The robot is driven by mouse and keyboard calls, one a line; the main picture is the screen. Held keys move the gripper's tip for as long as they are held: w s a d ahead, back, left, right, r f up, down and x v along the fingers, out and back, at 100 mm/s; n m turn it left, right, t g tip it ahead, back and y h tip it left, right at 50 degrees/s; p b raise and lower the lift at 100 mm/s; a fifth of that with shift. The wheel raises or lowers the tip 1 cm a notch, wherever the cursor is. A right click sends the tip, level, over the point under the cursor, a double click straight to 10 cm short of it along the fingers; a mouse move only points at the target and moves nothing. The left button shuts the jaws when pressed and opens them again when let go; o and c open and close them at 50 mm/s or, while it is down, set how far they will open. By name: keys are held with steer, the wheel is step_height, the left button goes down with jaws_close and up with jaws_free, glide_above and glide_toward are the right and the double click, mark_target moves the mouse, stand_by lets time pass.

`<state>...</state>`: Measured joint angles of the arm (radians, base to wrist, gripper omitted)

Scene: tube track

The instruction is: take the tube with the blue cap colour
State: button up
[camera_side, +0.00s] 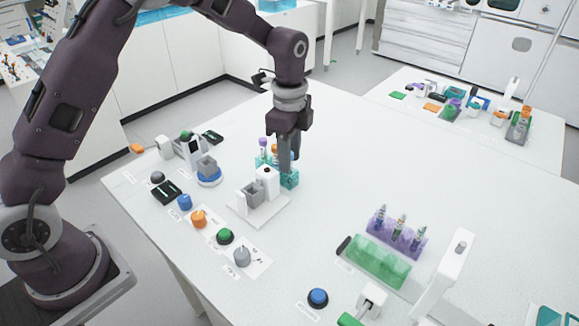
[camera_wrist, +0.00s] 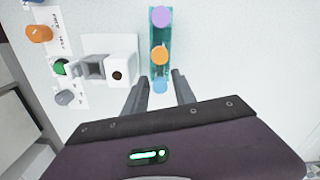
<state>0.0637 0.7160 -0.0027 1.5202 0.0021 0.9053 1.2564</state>
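The blue-capped tube (camera_wrist: 160,87) stands at the near end of a teal rack (camera_wrist: 167,31) in the wrist view. An orange cap (camera_wrist: 160,55) and a purple cap (camera_wrist: 161,17) are in line beyond it. My gripper (camera_wrist: 160,80) is open, with one finger on each side of the blue cap and gaps visible between. In the side view my gripper (camera_side: 287,165) points down at the teal rack (camera_side: 291,180), and its fingers hide the blue cap. The purple cap (camera_side: 263,142) and orange cap (camera_side: 275,148) show to the left.
A white device with a grey block (camera_side: 254,195) stands close beside the teal rack. Several coloured knobs, such as the green one (camera_side: 225,236), line the table's left edge. The table's middle is clear.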

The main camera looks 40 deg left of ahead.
jaws_close()
steer(key=shift+r, duration=0.1)
step_height(320, 180, up, 10)
steer(key=shift+f, duration=0.1)
steer(key=shift+a, duration=0.15)
